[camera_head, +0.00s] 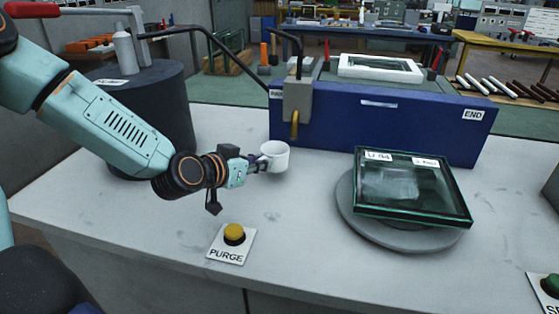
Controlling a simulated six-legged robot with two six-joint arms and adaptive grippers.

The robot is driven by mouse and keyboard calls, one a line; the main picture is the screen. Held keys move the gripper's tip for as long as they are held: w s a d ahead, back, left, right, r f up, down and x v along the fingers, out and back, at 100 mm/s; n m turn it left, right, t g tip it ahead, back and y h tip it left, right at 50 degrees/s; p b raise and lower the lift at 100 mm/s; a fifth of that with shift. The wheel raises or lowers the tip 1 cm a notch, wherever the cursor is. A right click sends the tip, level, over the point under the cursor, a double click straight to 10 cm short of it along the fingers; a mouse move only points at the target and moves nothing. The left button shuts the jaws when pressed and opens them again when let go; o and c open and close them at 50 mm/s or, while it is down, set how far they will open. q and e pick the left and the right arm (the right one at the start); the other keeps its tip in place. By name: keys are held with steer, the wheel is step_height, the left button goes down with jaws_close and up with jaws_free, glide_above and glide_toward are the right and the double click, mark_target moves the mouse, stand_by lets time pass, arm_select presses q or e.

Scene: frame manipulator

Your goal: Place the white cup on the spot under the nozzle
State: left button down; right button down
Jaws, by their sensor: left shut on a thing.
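The white cup (279,156) is upright near the middle of the white table, just in front of the blue machine. My left gripper (257,167) comes in from the left and is shut on the left side of the cup. The nozzle (294,124) is a brass-coloured tip under a grey block on the front of the blue machine, a little above and to the right of the cup. I cannot tell whether the cup touches the table, and no marked spot shows under the nozzle. My right gripper is not in view.
A yellow PURGE button (234,234) sits in front of my left gripper. A glass-topped frame (413,186) lies on a round grey turntable (352,220) at the right. The blue machine (390,130) blocks the back. A dark cylinder (170,100) stands at the back left.

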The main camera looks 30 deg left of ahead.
mark_target(282, 152)
arm_select(q)
steer(key=w, duration=0.1)
steer(key=w+b, duration=0.1)
steer(key=w, duration=0.1)
steer(key=shift+w+d+b, duration=0.25)
steer(key=shift+w+b, duration=0.1)
steer(key=shift+w, duration=0.05)
steer(key=shift+w+d, duration=0.1)
steer(key=shift+w, duration=0.65)
steer(key=shift+w+d+b, duration=0.15)
steer(key=shift+w+b, duration=0.45)
steer(key=shift+w, duration=0.5)
steer(key=shift+w+d+f+b, duration=0.2)
steer(key=shift+w+f+b, duration=0.15)
steer(key=shift+f, duration=0.3)
steer(key=shift+w+f, duration=0.1)
steer(key=shift+s+a, duration=0.2)
steer(key=shift+w+d+f, duration=0.15)
steer(key=shift+f, duration=0.4)
